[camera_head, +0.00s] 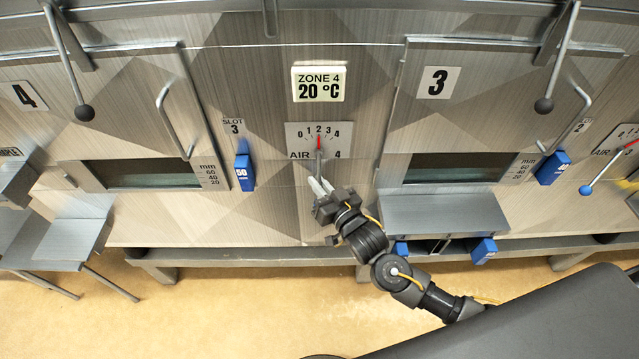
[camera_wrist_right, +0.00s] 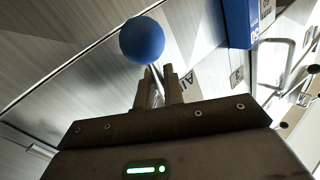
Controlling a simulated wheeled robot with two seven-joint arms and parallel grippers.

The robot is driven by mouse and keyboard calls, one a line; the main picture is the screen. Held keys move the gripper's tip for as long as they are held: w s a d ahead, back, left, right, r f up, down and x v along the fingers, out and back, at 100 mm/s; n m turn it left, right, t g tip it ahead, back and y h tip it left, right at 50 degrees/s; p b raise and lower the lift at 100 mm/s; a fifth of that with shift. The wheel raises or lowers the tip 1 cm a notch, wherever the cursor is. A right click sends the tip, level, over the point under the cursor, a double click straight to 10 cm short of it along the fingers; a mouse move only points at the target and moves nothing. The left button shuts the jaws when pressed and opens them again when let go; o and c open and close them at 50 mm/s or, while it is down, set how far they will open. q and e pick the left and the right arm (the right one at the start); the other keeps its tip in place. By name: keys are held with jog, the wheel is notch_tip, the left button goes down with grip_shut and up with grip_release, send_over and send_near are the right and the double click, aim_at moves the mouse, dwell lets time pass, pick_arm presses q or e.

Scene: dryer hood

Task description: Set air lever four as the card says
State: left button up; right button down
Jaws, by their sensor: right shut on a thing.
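The air dial four (camera_head: 319,140) is a plate on the panel under the ZONE 4 display, marked 0 to 4. Its red pointer stands at about 2. The lever's thin rod (camera_head: 319,168) hangs roughly straight down from the dial. My right gripper (camera_head: 320,187) is at the lower rod, its fingers shut on the lever. In the right wrist view the blue ball knob (camera_wrist_right: 142,39) shows just past the fingertips (camera_wrist_right: 156,78), with the rod running between them. In the head view the knob is hidden by the gripper. I can make out no instruction card. My left gripper is out of view.
The ZONE 4 display (camera_head: 319,83) reads 20 °C. A blue block (camera_head: 245,172) marked 50 sits at slot 3, left of the dial. A grey shelf (camera_head: 443,212) juts out at lower right. Another air lever with a blue knob (camera_head: 586,190) is at far right.

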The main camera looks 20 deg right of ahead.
jog(key=a+m+b, duration=0.1)
jog(key=b, duration=0.1)
jog(key=a+m+t+b, duration=0.1)
jog(key=b, duration=0.1)
jog(key=shift+w+f+m+t, duration=0.15)
jog(key=shift+w+m+t, duration=0.15)
jog(key=shift+m, duration=0.1)
jog(key=shift+a+r+m+t, duration=0.2)
jog(key=shift+a+m+t, duration=0.05)
jog(key=shift+m+t, duration=0.05)
jog(key=shift+r, duration=0.25)
jog(key=c, duration=1.5)
grip_release()
